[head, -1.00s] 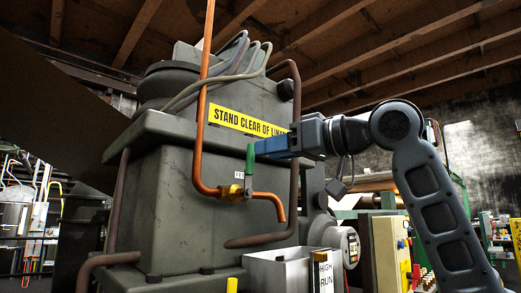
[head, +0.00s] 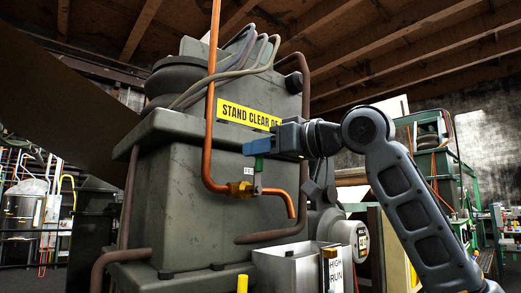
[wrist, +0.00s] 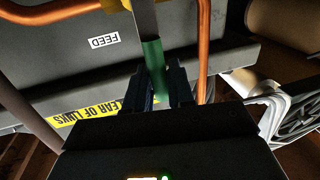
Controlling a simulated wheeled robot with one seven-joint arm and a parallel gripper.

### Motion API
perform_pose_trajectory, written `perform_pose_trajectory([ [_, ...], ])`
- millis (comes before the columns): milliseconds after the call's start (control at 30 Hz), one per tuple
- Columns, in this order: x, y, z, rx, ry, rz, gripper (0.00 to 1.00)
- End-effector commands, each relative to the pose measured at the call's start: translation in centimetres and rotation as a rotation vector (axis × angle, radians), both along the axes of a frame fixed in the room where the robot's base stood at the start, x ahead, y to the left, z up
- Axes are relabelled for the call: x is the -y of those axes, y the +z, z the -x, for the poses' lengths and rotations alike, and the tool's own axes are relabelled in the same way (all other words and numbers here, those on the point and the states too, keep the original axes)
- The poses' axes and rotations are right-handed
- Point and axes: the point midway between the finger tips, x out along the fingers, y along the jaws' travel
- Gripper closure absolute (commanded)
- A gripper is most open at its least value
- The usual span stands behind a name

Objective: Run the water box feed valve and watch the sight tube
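The feed valve has a brass body (head: 240,189) on an orange copper pipe (head: 211,130) with a bent outlet. Its lever stands up from the body and ends in a green handle (head: 259,163). A small FEED label shows in the wrist view (wrist: 104,42). My gripper (head: 258,147) is at the top of the handle; in the wrist view its dark fingers (wrist: 162,88) lie on both sides of the green grip, appearing closed on it. The water box (head: 285,268) is an open grey metal box below the outlet. The HIGH/RUN plate (head: 335,272) is at its right; any water level cannot be seen.
The large grey machine housing (head: 190,190) with a yellow STAND CLEAR sign (head: 245,114) stands behind the valve. A yellow post (head: 242,284) shows at the bottom edge.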

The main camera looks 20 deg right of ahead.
Motion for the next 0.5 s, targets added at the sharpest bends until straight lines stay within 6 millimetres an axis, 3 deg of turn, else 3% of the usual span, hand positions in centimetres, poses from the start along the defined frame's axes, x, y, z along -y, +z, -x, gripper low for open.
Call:
perform_pose_trajectory([
  [167,0.01,0.02,0.02,0.0,0.0,0.0,1.0],
  [500,0.02,0.02,0.02,0.001,0.0,0.0,1.0],
])
